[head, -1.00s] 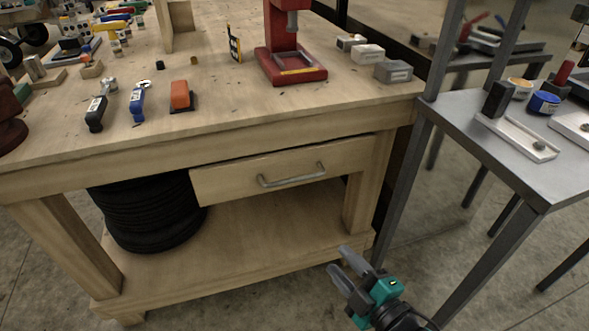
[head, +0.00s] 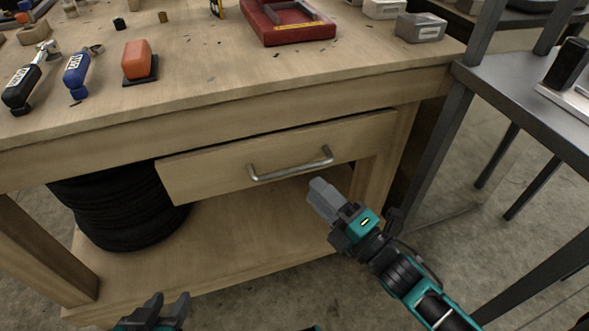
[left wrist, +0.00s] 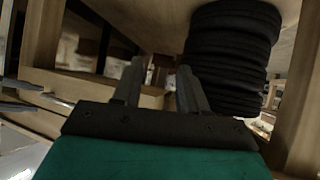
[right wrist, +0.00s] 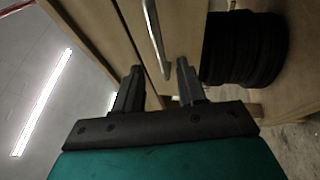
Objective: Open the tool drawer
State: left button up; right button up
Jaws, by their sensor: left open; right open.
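The wooden tool drawer (head: 220,173) sits under the bench top. Its front stands slightly askew, with a dark gap along its top edge. A curved metal handle (head: 290,168) is fixed on its front. My right gripper (head: 322,195) is open and empty, just below and in front of the handle's right end, apart from it. In the right wrist view the handle (right wrist: 156,38) lies ahead, between and beyond the fingertips. My left gripper (head: 168,308) is open and empty, low at the bottom edge in front of the lower shelf. The left wrist view shows its fingers (left wrist: 160,85) apart.
Black tires (head: 120,215) are stacked on the lower shelf (head: 225,235) left of the drawer. The wooden bench top (head: 200,75) holds tools, an orange block (head: 137,62) and a red press base (head: 288,25). A grey metal table (head: 530,105) stands at the right.

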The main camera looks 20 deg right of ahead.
aim_at(295, 168)
jog(key=b+x, duration=0.1)
jog(key=x, duration=0.6)
jog(key=shift+w+a, duration=0.15)
jog(key=shift+w, duration=0.1)
grip_shut()
dwell(0.3)
